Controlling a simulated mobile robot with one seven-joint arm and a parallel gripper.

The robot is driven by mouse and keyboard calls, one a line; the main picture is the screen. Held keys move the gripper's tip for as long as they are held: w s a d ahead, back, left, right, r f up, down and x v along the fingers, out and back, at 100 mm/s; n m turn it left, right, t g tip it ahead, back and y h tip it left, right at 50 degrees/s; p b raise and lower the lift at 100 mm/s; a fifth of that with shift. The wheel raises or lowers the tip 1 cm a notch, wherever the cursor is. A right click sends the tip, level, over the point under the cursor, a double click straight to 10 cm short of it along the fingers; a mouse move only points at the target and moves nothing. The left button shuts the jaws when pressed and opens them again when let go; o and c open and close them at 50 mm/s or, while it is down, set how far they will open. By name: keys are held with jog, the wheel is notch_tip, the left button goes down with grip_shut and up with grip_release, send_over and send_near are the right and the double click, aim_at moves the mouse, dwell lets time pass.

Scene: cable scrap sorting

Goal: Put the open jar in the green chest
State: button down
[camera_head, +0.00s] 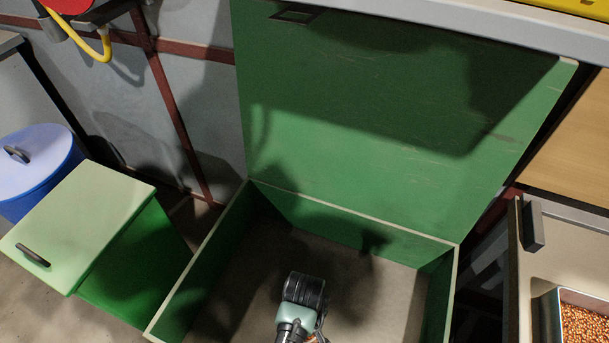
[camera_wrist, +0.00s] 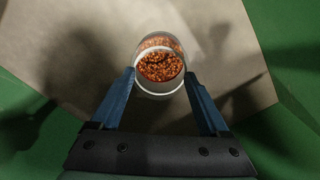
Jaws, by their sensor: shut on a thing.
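The green chest (camera_head: 203,262) stands with its lid (camera_head: 370,130) raised and its floor bare in the head view. My gripper (camera_head: 305,318) is over the chest's inside, low in the head view. In the wrist view my gripper (camera_wrist: 162,90) has its two blue fingers shut on the open jar (camera_wrist: 158,90). The jar is clear with a pale rim and holds copper-coloured bits. Chest floor and green walls lie around the jar in that view. Its height above the floor cannot be told. The jar is mostly hidden by my gripper in the head view.
A smaller green box with a pale closed lid (camera_head: 85,220) stands left of the chest, near a blue lidded bin (camera_head: 38,165). At right is a bench with a metal tray (camera_head: 549,318) of copper bits. A grey shelf edge (camera_head: 480,25) runs above the raised lid.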

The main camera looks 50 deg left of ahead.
grip_release()
notch_tip(320, 180, up, 12)
jog(key=p, duration=0.4)
dwell(0.3)
dwell(0.5)
